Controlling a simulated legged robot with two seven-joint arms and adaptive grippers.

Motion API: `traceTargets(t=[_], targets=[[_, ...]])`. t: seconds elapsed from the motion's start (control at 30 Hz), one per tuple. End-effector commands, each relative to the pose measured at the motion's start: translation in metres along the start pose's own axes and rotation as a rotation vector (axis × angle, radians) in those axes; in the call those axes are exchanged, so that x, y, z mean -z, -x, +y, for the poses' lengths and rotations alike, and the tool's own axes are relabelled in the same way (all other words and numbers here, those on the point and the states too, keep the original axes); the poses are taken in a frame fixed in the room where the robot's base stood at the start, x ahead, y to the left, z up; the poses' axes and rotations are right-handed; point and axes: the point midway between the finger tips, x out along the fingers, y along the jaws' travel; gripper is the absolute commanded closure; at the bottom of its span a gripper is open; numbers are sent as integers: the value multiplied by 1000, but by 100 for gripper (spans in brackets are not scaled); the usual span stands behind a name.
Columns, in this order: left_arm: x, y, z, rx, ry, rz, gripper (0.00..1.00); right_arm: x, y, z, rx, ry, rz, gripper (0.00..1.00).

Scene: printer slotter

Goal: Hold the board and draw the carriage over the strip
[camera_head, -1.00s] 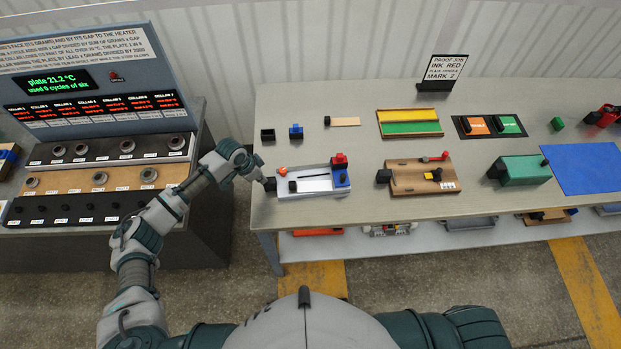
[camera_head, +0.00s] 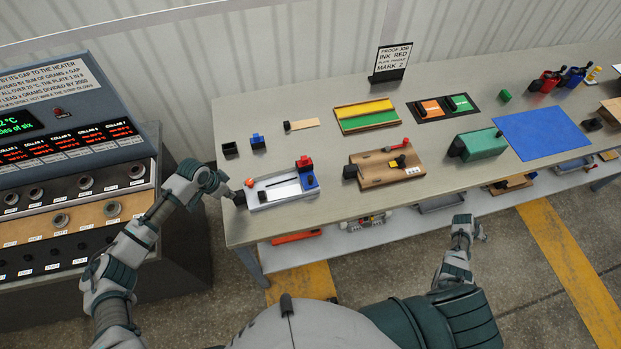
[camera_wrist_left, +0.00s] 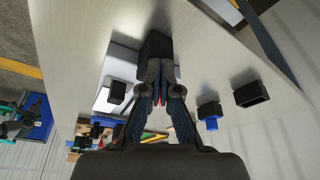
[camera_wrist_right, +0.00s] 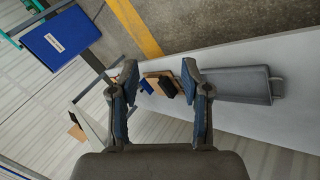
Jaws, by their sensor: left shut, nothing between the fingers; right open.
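A pale grey board (camera_head: 268,198) lies at the left front of the table, with a dark slot along its top. A blue block (camera_head: 308,181) with a red piece (camera_head: 304,162) stands at its right end. A black block (camera_head: 240,198) is at its left end. I cannot tell for certain which part is the carriage or the strip. My left gripper (camera_head: 233,193) is shut at the black block; in the left wrist view its fingertips (camera_wrist_left: 160,88) are close to the block (camera_wrist_left: 155,46), contact unclear. My right gripper (camera_head: 481,232) is open and empty, low in front of the table; its spread fingers show in the right wrist view (camera_wrist_right: 158,78).
A brown board (camera_head: 375,180) lies right of the grey one. Behind are a small black box (camera_head: 230,149), a blue block (camera_head: 257,142) and a yellow-green tray (camera_head: 366,122). A green block (camera_head: 483,146) and blue mat (camera_head: 541,134) lie right. A lower shelf (camera_head: 340,235) holds trays.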

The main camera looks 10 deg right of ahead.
Motion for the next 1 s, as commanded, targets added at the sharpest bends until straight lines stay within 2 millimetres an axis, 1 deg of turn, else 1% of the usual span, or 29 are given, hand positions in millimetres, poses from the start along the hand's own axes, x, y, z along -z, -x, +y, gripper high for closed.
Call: traceTargets(t=[0.03, 0.1, 0.2, 0.27, 0.3, 0.37, 0.47, 0.5, 0.57, 0.6, 0.67, 0.7, 0.77, 0.8, 0.87, 0.9, 0.97, 1.0], targets=[[-2, -5, 4, -8, -1, -5, 100, 13, 4, 23, -20, -56, -11, 53], [-2, -5, 4, -8, -1, -5, 100, 26, 10, 51, -44, -129, -33, 53], [-2, -5, 4, -9, -1, -5, 100, 42, 22, 89, -69, -236, -64, 53], [-2, -5, 4, -9, -1, -5, 100, 55, 34, 108, -73, -301, -77, 53], [-2, -5, 4, -9, -1, -5, 100, 66, 43, 115, -67, -340, -82, 53], [-2, -5, 4, -9, -1, -5, 100, 85, 59, 117, -48, -379, -77, 53], [-2, -5, 4, -9, -2, -5, 100, 116, 86, 106, -3, -405, -54, 53], [-2, -5, 4, -9, -1, -5, 100, 129, 97, 99, 17, -408, -41, 53], [-2, -5, 4, -9, -2, -4, 100, 148, 115, 88, 49, -409, -20, 53], [-2, -5, 4, -9, -2, -4, 100, 162, 129, 79, 73, -408, -5, 53], [-2, -5, 4, -9, -2, -3, 100, 182, 152, 64, 114, -404, 19, 53], [-2, -5, 4, -8, -2, -3, 100, 196, 169, 53, 144, -397, 34, 53], [-2, -5, 4, -8, -2, -3, 100, 218, 200, 34, 194, -383, 62, 53], [-2, -5, 5, -8, -2, -3, 100, 233, 224, 19, 234, -368, 81, 53], [-1, -5, 5, -8, -2, -3, 100, 253, 264, -10, 303, -331, 110, 53], [-1, -5, 5, -8, -2, -3, 100, 263, 294, -34, 354, -297, 128, 53], [-1, -4, 5, -8, -2, -3, 100, 273, 339, -72, 431, -233, 149, 53], [-1, -4, 5, -8, -2, -3, 100, 275, 369, -98, 480, -184, 160, 53]])
